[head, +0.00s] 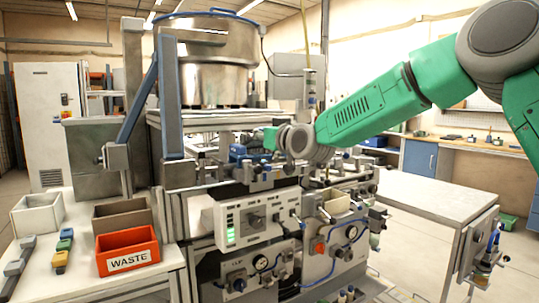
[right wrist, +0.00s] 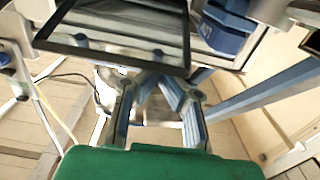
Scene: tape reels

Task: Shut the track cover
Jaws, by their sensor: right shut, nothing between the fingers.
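My right arm comes in from the right in the head view. Its gripper (head: 250,151) is small there, at the middle of the machine below the large steel bowl. In the right wrist view the gripper (right wrist: 159,82) is shut and empty, its fingertips close to the lower edge of a dark-framed panel (right wrist: 118,54). This panel may be the track cover; I cannot tell if it is open or if the fingers touch it. I cannot make out the cover in the head view. My left gripper is not in view.
The steel bowl (head: 208,68) stands on top of the machine. A control box (head: 256,218) with green lights is at its front. An orange WASTE bin (head: 128,250) and a brown bin (head: 122,215) sit on the left table. A bare side table (head: 435,200) stands at right.

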